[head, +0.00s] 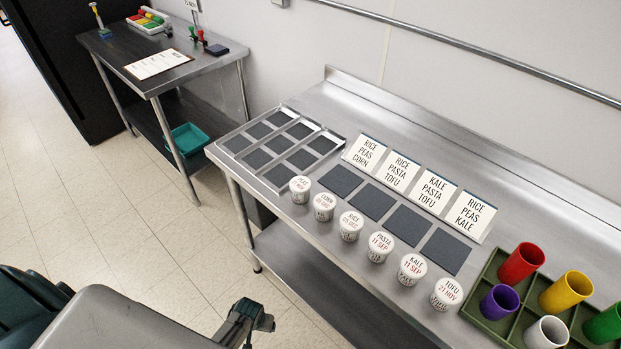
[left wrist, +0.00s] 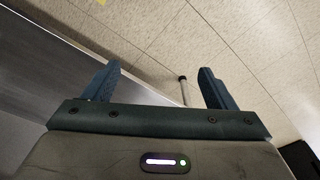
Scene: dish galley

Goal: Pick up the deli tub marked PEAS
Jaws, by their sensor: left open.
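The deli tub marked PEAS (head: 300,188) is a small white round tub. It stands upright at the far left end of a row of tubs near the front edge of the steel counter; its lid print is small but appears to read PEAS. My left gripper (head: 254,315) is in front of the counter in the head view, well short of the tub and apart from it. In the left wrist view my left gripper (left wrist: 158,82) is open, with only floor and counter edge between and around its fingers. No tub shows there. My right gripper is not in view.
Tubs marked CORN (head: 324,206), RICE (head: 350,226), PASTA (head: 379,246), KALE (head: 411,269) and TOFU (head: 446,293) continue the row rightward. Behind are dark mats (head: 375,203), label cards (head: 367,152) and a compartment tray (head: 235,146). A green crate (head: 474,313) holds coloured cups.

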